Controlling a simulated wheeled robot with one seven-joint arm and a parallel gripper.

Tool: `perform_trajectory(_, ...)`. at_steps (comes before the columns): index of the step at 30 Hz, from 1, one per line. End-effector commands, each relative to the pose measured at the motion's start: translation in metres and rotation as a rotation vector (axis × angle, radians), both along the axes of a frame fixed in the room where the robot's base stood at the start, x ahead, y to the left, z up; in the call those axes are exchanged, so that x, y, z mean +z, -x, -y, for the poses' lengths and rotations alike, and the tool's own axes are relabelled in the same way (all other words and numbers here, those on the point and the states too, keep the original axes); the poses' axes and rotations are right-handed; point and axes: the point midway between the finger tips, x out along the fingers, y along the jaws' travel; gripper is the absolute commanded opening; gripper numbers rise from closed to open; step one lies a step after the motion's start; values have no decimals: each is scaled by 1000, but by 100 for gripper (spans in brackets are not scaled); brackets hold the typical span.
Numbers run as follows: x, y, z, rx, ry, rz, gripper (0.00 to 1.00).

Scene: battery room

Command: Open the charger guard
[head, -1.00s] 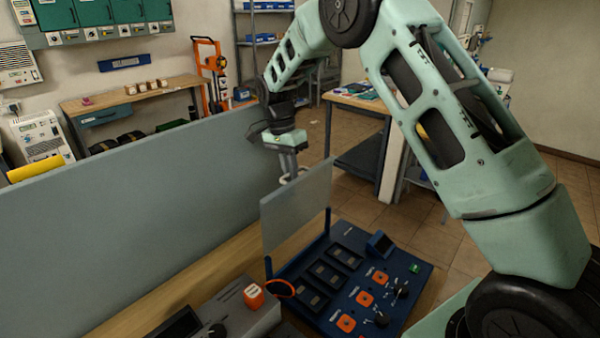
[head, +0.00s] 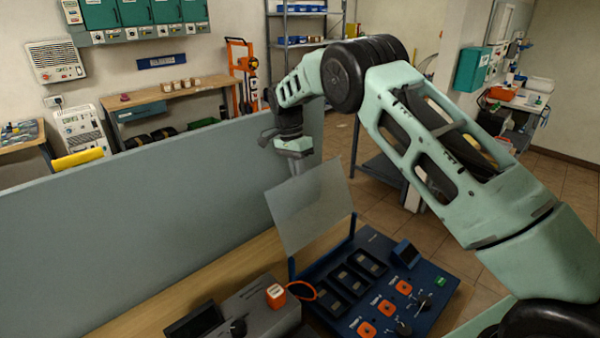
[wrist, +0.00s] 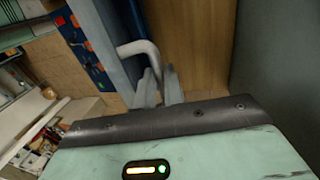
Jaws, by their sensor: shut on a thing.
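The charger guard (head: 310,207) is a translucent grey panel between two posts at the back of the blue charger (head: 385,290). It stands up and leans away from the charger's slots, which lie uncovered. My gripper (head: 299,167) is at the guard's upper far side, its fingers partly hidden behind the panel. In the wrist view, my gripper (wrist: 160,86) is shut on the guard's pale curved handle (wrist: 138,48), beside the panel (wrist: 100,40). The exact contact at the fingertips is hard to see.
A tall grey partition (head: 130,225) stands left of the guard, close to my gripper. A grey device (head: 255,312) with an orange plug (head: 276,293) and orange cable sits beside the charger. A wooden bench (head: 170,100) stands at the back.

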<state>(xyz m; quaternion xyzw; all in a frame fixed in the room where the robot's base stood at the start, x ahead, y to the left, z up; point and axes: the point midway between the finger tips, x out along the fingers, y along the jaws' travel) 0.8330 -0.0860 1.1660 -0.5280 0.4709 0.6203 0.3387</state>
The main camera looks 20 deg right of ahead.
Motion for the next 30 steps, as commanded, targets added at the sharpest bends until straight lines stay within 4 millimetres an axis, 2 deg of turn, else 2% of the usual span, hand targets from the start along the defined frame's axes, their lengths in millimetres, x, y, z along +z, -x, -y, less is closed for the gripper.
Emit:
perform_trajectory(1, -8, -4, -6, 6, -9, 15, 0)
perform_trajectory(10, -8, -4, -7, 7, -12, 16, 0)
perform_trajectory(11, -8, -4, -8, 8, -12, 16, 16)
perform_trajectory(12, -8, -4, -8, 8, -12, 17, 27)
perform_trajectory(13, -8, -4, -7, 8, -12, 16, 33)
perform_trajectory(30, -3, -5, -3, 4, -6, 19, 33)
